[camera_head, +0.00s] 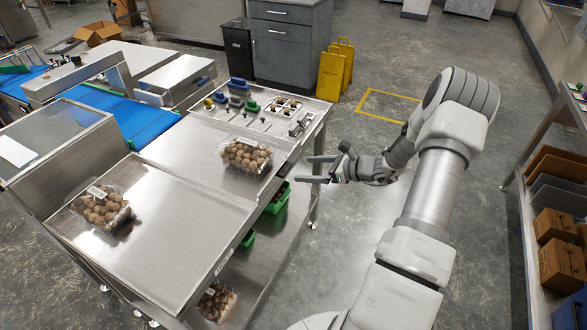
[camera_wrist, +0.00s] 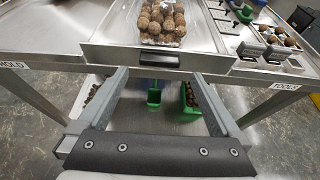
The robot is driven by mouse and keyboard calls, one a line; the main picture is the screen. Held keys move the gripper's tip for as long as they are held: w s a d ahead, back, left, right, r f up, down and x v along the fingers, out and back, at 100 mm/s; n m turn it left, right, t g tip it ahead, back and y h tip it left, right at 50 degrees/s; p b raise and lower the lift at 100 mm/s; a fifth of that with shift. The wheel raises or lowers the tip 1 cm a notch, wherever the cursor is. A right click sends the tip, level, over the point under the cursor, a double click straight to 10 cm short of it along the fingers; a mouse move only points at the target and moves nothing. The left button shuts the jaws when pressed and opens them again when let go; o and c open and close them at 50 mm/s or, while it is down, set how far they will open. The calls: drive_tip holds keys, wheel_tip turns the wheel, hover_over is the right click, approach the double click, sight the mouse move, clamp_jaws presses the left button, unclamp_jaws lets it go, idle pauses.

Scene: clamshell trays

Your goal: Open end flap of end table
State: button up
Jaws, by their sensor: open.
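The end table (camera_head: 190,150) is a metal table with flat steel panels. In the wrist view a steel panel (camera_wrist: 110,30) has a black handle (camera_wrist: 147,60) on its front edge and looks level. I cannot tell for certain that this panel is the flap. A clear clamshell tray of round brown items (camera_head: 246,156) sits on it and also shows in the wrist view (camera_wrist: 162,22). My gripper (camera_head: 317,168) is open and empty, just right of the table edge. In the wrist view its fingers (camera_wrist: 156,73) point toward the handle, apart from it.
Another filled clamshell (camera_head: 100,207) sits on the nearer panel. Green bins (camera_head: 277,198) and a further clamshell (camera_head: 216,302) are on the lower shelf. Small tools and blocks (camera_head: 253,105) lie at the far end. Yellow signs (camera_head: 335,70) stand beyond; the floor right of the table is clear.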

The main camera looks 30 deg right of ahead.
sight(289, 170)
drive_tip(key=x, duration=0.6)
drive_tip(key=c, duration=1.1)
drive_tip(key=shift+f, duration=0.1)
drive_tip(key=shift+s+f, duration=0.1)
